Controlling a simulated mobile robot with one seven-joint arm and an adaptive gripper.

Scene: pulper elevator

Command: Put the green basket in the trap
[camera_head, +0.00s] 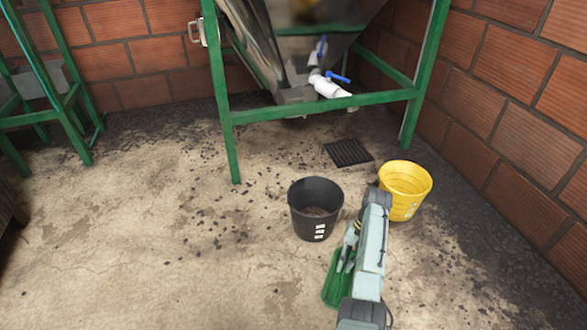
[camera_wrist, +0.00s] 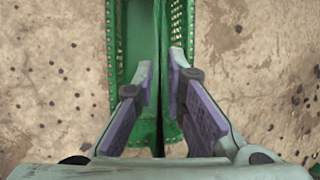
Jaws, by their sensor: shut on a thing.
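The green basket (camera_head: 335,283) is at the lower middle of the head view, partly hidden behind my arm. In the wrist view the basket (camera_wrist: 135,35) has perforated side walls and extends beyond the fingertips. My gripper (camera_wrist: 161,85) is shut on the green basket, with a finger on either side of its narrow middle part. In the head view my gripper (camera_head: 346,252) is over the basket, just in front of the black bucket. I cannot tell whether the basket touches the floor. A dark slotted grate (camera_head: 348,152), possibly the trap, lies in the floor behind the buckets.
A black bucket (camera_head: 315,208) stands left of my arm, and a yellow bucket (camera_head: 405,189) stands to its right. A green frame (camera_head: 225,125) holds a metal hopper with a white pipe and blue valve (camera_head: 328,86). Brick walls close the back and right. Floor at left is open.

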